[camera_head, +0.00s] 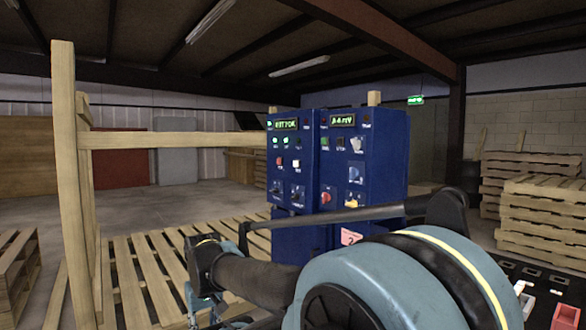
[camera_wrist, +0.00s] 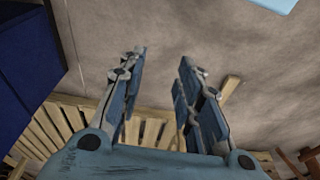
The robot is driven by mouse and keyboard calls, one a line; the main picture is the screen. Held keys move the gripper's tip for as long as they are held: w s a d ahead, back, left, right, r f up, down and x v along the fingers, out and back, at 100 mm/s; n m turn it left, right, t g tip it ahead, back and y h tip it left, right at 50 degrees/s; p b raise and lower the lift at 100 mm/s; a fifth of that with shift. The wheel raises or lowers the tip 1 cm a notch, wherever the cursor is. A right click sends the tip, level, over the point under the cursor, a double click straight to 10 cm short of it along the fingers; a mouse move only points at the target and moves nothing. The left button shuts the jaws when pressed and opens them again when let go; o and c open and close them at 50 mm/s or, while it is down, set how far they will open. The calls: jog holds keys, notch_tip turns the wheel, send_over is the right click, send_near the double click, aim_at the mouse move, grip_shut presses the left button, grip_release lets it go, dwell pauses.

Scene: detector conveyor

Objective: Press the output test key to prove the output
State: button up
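Two blue control panels stand side by side in the head view, a left panel (camera_head: 285,222) and a right panel (camera_head: 388,165). Each has a lit green display near its top, the left display (camera_head: 286,124) and the right display (camera_head: 343,121). Below are small keys, lamps and knobs, including a red knob (camera_head: 326,198) on the right panel. The labels are too small to read, so I cannot tell which is the output test key. My gripper (camera_wrist: 163,58) is open and empty in the wrist view, its two fingers apart, away from the panel faces.
A wooden post (camera_head: 66,150) and rail (camera_head: 180,140) stand left of the panels. A slatted pallet (camera_head: 150,265) lies in front. Stacked pallets (camera_head: 540,215) stand at right. A red bin (camera_head: 566,317) is at lower right. A blue surface (camera_wrist: 25,70) shows left of my gripper.

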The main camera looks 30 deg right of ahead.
grip_shut()
dwell(1.0)
